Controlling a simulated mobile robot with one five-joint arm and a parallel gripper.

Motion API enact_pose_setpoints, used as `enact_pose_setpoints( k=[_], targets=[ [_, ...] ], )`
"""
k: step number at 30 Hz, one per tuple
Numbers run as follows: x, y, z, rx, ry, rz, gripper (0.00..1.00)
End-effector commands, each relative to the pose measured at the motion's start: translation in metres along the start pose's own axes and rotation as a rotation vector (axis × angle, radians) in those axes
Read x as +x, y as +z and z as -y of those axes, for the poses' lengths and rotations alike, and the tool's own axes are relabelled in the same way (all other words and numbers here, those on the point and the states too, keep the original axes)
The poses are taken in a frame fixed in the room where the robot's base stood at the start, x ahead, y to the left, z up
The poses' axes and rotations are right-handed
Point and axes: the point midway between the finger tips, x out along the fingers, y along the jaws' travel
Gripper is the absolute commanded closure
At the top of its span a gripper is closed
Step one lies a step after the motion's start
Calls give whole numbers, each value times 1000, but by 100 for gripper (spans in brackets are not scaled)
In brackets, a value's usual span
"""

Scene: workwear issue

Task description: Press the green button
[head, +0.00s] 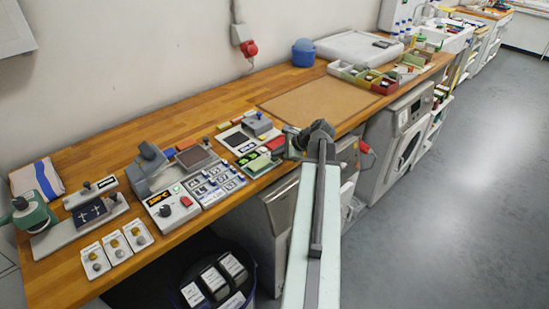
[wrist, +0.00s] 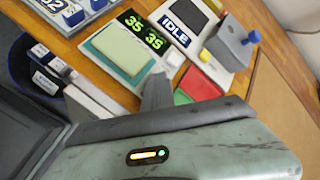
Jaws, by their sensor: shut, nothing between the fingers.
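A green button (wrist: 183,97) shows in the wrist view, beside a red button (wrist: 200,82). Both look like flat pads near the front edge of the bench, next to the device with the IDLE display (wrist: 174,30). In the head view the red button (head: 275,143) is just left of my gripper (head: 293,143), and the green one is largely hidden. My gripper is shut and empty.
A scale with a green 35 35 display (wrist: 142,32) and pale pad stands left of the fingertip. A grey control box (head: 166,204) with a small green light and red button is farther left. A brown mat (head: 320,103) lies clear behind. Washing machines (head: 400,125) stand under the bench.

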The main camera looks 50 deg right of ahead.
Motion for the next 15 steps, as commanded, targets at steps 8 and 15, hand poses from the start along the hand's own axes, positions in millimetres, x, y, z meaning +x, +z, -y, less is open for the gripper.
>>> enact_pose_setpoints(
  k=[8, 15],
  targets=[
    [-12, 8, 8, 0, 0, -1, 100],
    [-12, 8, 9, 0, 0, 0, 100]
  ],
)
